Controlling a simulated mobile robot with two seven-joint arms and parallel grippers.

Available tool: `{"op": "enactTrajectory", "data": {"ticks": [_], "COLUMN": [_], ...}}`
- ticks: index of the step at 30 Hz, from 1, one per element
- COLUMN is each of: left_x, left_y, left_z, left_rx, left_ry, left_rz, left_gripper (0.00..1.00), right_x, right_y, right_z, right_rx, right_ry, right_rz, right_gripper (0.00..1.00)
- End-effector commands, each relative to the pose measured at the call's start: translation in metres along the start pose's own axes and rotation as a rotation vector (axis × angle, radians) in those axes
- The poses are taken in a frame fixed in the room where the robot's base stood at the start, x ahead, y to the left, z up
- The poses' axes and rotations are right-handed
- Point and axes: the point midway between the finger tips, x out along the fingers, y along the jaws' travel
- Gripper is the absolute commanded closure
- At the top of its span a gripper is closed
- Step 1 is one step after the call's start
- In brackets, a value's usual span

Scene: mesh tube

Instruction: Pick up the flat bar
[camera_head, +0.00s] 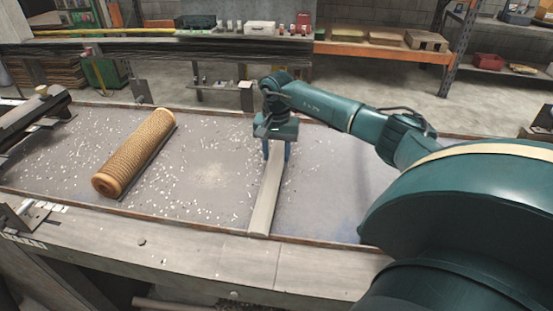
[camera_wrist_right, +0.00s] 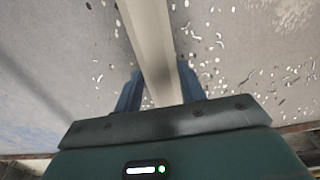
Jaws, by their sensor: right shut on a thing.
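The flat bar (camera_head: 266,195) is a long pale grey strip near the middle of the table in the head view, running from under my right gripper toward the front edge. My right gripper (camera_head: 277,152) is over the bar's far end with its blue fingers on either side, shut on it. In the right wrist view, the bar (camera_wrist_right: 152,40) runs between the two blue fingers of my right gripper (camera_wrist_right: 160,88). Whether the bar is lifted off the table is hard to tell. My left gripper is not seen.
A tan mesh tube (camera_head: 135,152) lies at the left of the table (camera_head: 205,195), with a dark strip along its right side. White chips are scattered over the surface. A dark machine part (camera_head: 32,115) is at the far left. Shelves with boxes stand behind.

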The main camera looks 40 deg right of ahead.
Motion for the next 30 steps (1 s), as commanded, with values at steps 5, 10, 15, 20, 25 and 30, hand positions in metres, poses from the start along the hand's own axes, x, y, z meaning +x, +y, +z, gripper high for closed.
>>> {"op": "enactTrajectory", "data": {"ticks": [5,10,15,20,25,30], "left_x": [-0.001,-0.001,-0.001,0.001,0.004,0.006], "left_y": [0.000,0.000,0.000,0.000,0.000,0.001], "left_z": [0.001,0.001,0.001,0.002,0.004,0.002], "left_rx": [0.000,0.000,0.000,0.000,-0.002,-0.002], "left_ry": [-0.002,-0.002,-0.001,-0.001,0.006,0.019], "left_rz": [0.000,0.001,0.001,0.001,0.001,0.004], "left_gripper": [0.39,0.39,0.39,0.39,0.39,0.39], "right_x": [0.000,-0.003,-0.003,-0.012,-0.040,-0.072], "right_y": [0.000,-0.001,-0.001,-0.001,-0.001,-0.001], "right_z": [0.000,-0.001,-0.001,-0.002,-0.002,-0.001], "right_rx": [0.000,0.001,0.001,0.000,0.001,0.001], "right_ry": [0.000,0.003,0.003,0.005,0.007,0.005], "right_rz": [0.000,-0.004,-0.004,-0.007,-0.009,-0.008], "right_gripper": [0.99,1.00,1.00,1.00,1.00,1.00]}}
